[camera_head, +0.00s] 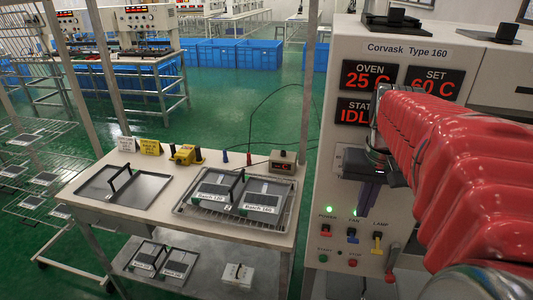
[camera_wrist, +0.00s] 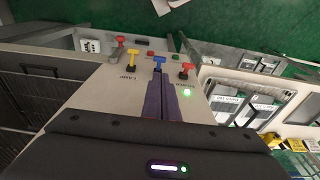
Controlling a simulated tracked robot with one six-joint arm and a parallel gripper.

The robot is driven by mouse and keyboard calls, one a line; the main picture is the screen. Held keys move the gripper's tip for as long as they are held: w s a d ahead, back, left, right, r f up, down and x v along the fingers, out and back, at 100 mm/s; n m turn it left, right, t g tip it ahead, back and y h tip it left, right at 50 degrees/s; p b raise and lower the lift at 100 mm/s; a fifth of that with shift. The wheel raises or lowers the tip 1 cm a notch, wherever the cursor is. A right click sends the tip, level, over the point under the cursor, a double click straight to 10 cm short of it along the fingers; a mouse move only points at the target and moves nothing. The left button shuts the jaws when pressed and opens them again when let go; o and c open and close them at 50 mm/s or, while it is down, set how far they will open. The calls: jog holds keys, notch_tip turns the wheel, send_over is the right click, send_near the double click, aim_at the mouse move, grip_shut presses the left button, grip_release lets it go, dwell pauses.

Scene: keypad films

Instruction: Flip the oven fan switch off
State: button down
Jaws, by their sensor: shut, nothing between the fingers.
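The blue fan switch (camera_head: 352,233) is on the lower part of the oven front, between the red power switch (camera_head: 326,229) and the yellow lamp switch (camera_head: 377,241). Green lights are lit above power (camera_head: 328,209) and fan (camera_head: 356,212). My gripper (camera_head: 364,210) is shut and empty, its dark purple fingers pointing down just above the fan switch. In the wrist view the shut fingers (camera_wrist: 160,80) end close to the blue fan switch (camera_wrist: 159,61); I cannot tell whether they touch it. The fingers hide the fan light there.
The oven (camera_head: 430,50) reads 25 C, set 60 C. Start (camera_head: 324,257) and stop (camera_head: 352,262) buttons and a red lever (camera_head: 390,275) sit below the switches. A bench (camera_head: 150,215) with trays and batch plates stands left. Green floor lies between the benches.

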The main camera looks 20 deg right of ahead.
aim_at(353, 238)
jog(key=f, duration=0.6)
jog(key=w+f, duration=0.1)
jog(key=f, duration=0.2)
jog(key=shift+d+f, duration=0.25)
jog(key=shift+d, duration=0.1)
